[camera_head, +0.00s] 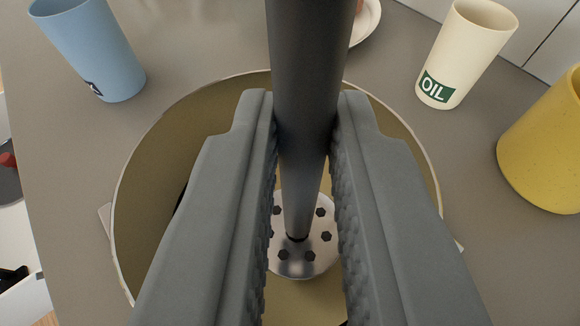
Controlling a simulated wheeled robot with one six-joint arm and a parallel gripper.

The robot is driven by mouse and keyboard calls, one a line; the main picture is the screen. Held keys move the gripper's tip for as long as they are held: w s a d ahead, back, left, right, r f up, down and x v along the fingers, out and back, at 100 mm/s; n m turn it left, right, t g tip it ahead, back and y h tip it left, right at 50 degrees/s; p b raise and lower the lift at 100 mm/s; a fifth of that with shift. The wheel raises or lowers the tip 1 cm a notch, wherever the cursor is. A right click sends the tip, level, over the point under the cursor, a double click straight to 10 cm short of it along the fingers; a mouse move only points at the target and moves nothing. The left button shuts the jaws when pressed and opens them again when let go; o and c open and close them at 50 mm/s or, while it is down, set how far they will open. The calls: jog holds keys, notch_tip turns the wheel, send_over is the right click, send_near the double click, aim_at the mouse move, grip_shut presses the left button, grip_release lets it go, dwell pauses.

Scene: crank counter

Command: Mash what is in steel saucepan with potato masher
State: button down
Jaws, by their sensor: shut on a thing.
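My gripper (304,150) is shut on the dark shaft of the potato masher (306,60), one finger on each side. The masher points down, and its round steel plate with dark holes (318,249) shows between the fingers. The plate is inside a wide round pan (150,165) with a pale rim and a brownish-yellow inside, which I take for the saucepan. The fingers hide much of the pan and its contents. I cannot tell whether the plate touches the bottom.
A blue cup (88,48) stands at the back left. A cream cup marked OIL (465,50) stands at the back right, with a yellow container (548,145) at the right edge. A pale dish (368,22) is partly hidden behind the shaft. The grey counter (190,45) is clear between them.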

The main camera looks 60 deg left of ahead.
aim_at(300, 205)
jog(key=shift+f, duration=0.55)
jog(key=shift+f, duration=0.35)
jog(key=shift+f, duration=0.7)
jog(key=shift+f, duration=0.35)
jog(key=shift+r, duration=1.95)
